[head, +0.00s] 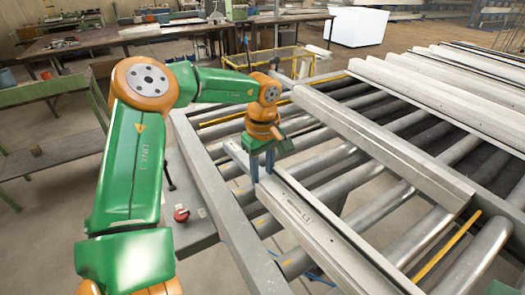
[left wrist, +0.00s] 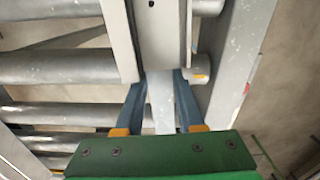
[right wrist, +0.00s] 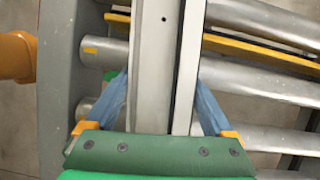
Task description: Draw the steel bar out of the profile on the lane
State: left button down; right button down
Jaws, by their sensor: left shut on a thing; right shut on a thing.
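The profile (head: 318,228) is a long grey channel lying along the rollers in the head view. It also shows in the left wrist view (left wrist: 163,40) and the right wrist view (right wrist: 150,70). The steel bar (left wrist: 160,105) is a narrow pale strip sticking out of the profile's end in the left wrist view; its inner length is hidden. My left gripper (left wrist: 158,85) is shut on this bar, close to the profile's end. My right gripper (right wrist: 161,82) is shut around the profile, one finger on each side. It does not show in the head view.
A longer grey beam (head: 385,145) lies on the lane to the right, with more stacked beams behind it. The lane's side rail (head: 215,195) runs along the left. A red button (head: 181,214) sits beside the rail. Bare rollers (head: 400,225) lie between the profile and the beam.

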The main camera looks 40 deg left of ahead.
aim_at(242, 156)
pick_arm(q)
jog(key=shift+w+a, duration=0.25)
jog(key=shift+a, duration=1.25)
jog(key=shift+w+a, duration=0.25)
jog(key=shift+a, duration=1.2)
jog(key=shift+w+a, duration=0.25)
jog(key=shift+a, duration=1.25)
jog(key=shift+c, duration=2.2)
grip_release()
notch_tip(242, 156, up, 6)
jog(key=shift+r, duration=0.75)
jog(key=shift+d, duration=0.1)
